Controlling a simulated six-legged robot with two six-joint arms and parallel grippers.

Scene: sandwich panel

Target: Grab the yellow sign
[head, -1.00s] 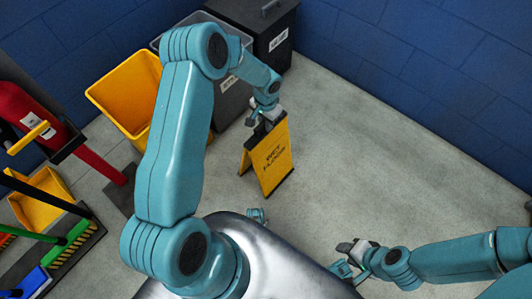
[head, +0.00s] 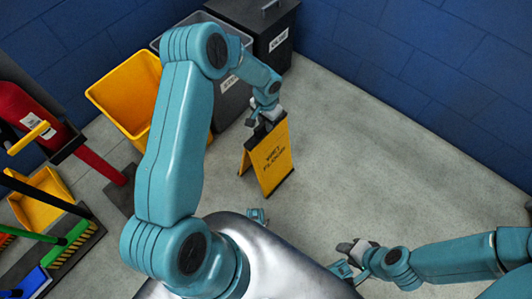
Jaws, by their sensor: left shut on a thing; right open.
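The yellow sign (head: 272,160) is a folding floor sign with dark lettering. It stands upright on the grey floor right of the yellow bucket. My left gripper (head: 264,121) reaches down to its top edge and is shut on it; the fingertips are partly hidden by the wrist and the sign. My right gripper (head: 346,262) is low at the lower right, open and empty, well apart from the sign.
A yellow bucket (head: 115,90), a grey bin (head: 232,100) and a black bin (head: 280,38) stand behind my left arm. A red extinguisher (head: 22,108) and several brooms (head: 70,245) are at the left. Blue walls bound the back; the floor (head: 380,160) right of the sign is clear.

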